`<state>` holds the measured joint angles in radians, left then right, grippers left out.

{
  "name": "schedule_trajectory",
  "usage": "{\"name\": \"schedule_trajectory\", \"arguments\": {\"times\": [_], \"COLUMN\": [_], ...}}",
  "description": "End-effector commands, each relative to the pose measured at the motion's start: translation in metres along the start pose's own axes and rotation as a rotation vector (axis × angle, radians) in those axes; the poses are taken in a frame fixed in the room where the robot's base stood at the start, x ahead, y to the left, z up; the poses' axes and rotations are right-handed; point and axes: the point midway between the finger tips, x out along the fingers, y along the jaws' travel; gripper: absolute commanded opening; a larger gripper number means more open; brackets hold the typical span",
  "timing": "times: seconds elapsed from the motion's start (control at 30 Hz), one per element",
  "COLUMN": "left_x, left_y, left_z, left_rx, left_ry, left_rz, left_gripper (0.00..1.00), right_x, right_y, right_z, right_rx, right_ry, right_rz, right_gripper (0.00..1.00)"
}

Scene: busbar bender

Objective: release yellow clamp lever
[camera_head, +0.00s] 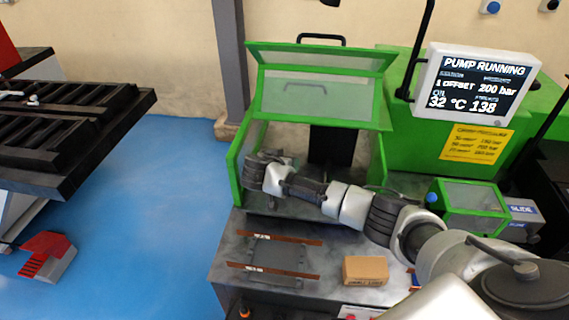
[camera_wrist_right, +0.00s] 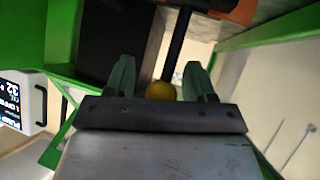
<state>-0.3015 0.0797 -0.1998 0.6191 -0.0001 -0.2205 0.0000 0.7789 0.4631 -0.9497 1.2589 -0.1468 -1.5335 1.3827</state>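The yellow clamp lever shows in the right wrist view as a round yellow knob (camera_wrist_right: 160,90) on a dark rod. My right arm reaches from the right into the green-framed enclosure, with its right gripper (camera_head: 258,168) near the enclosure's left side. In the wrist view the right gripper (camera_wrist_right: 160,80) has its two green-grey fingers apart, one on each side of the knob. Small gaps seem to show between knob and fingers, so it looks open around the knob. In the head view the lever is hidden by my arm. My left gripper is not in view.
The enclosure's green hinged cover (camera_head: 320,85) stands raised above my arm. A cardboard box (camera_head: 365,270) and a dark plate with copper-coloured bars (camera_head: 275,257) lie on the bench in front. A screen (camera_head: 475,85) reads PUMP RUNNING.

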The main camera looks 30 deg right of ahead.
Motion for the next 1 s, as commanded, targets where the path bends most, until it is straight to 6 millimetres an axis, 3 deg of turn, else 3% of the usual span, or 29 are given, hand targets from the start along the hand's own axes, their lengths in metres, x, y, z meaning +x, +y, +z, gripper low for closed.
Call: {"name": "schedule_trajectory", "arguments": {"times": [0.27, 0.7, 1.0], "left_x": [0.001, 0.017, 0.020], "left_y": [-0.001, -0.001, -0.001], "left_z": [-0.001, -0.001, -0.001], "left_rx": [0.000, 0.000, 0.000], "left_ry": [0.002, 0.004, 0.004], "left_rz": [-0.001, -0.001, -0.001], "left_gripper": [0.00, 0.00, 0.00], "right_x": [-0.005, -0.084, -0.108], "right_y": [-0.001, -0.001, 0.000], "right_z": [0.001, 0.002, 0.001], "right_rx": [-0.001, 0.001, 0.000], "right_ry": [-0.001, -0.002, -0.001], "right_rz": [-0.002, -0.005, 0.000], "right_gripper": [0.54, 0.54, 0.54]}}
